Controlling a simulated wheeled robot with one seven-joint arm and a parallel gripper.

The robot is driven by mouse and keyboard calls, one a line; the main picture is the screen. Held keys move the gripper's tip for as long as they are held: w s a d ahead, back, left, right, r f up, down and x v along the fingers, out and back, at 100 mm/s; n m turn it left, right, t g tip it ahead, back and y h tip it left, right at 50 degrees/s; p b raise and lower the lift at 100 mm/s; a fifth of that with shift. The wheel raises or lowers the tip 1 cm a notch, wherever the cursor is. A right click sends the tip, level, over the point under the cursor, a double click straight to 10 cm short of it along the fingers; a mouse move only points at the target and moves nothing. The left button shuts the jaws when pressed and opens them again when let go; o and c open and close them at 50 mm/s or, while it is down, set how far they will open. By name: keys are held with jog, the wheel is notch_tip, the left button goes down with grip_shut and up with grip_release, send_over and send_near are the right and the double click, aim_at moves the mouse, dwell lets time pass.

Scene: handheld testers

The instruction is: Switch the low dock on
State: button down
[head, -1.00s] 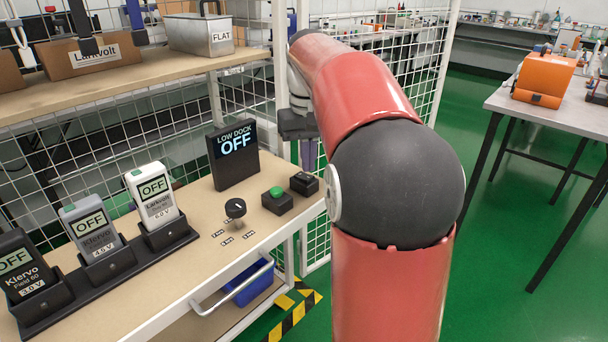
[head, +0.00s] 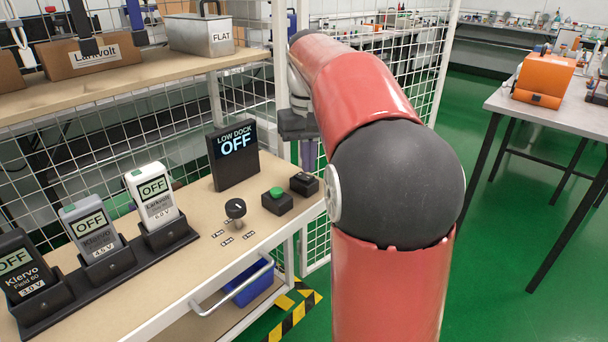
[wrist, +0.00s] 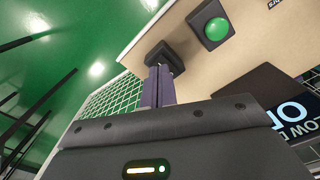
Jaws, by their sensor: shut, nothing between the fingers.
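The low dock display (head: 235,154) stands at the back of the bench's lower top and reads "LOW DOCK OFF". In front of it are a black box with a green button (head: 277,193) and a small black switch box (head: 304,184) to its right. My gripper (head: 308,162) is above the switch box, partly hidden by my arm in the head view. In the wrist view my gripper (wrist: 160,72) is shut and empty. Its tips overlap the black switch box (wrist: 167,57); I cannot tell whether they touch it. The green button (wrist: 214,29) lies beside it.
A black knob (head: 235,208) with small labels around it is left of the button. Several handheld testers reading OFF stand in a black rack (head: 108,265) at the left. A shelf (head: 130,73) with bins is above. A wire mesh fence (head: 385,85) is behind my arm.

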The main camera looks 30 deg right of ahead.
aim_at(308, 177)
jog(key=shift+f+b, duration=0.55)
jog(key=shift+f, duration=0.35)
dwell(0.8)
notch_tip(308, 177, up, 5)
jog(key=p, duration=0.5)
jog(key=shift+r, duration=1.05)
jog(key=s+a+f+t, duration=0.2)
jog(key=s+a+f, duration=0.1)
jog(key=s, duration=0.3)
jog(key=s+a+f+n+t, duration=0.1)
jog(key=s+a+f, duration=0.3)
jog(key=s+a, duration=0.2)
jog(key=s+a+f+n+t, duration=0.1)
jog(key=s+a+f, duration=0.3)
jog(key=s, duration=0.4)
jog(key=shift+a+t, duration=0.35)
jog(key=shift+t, duration=0.45)
jog(key=shift+s+r, duration=0.1)
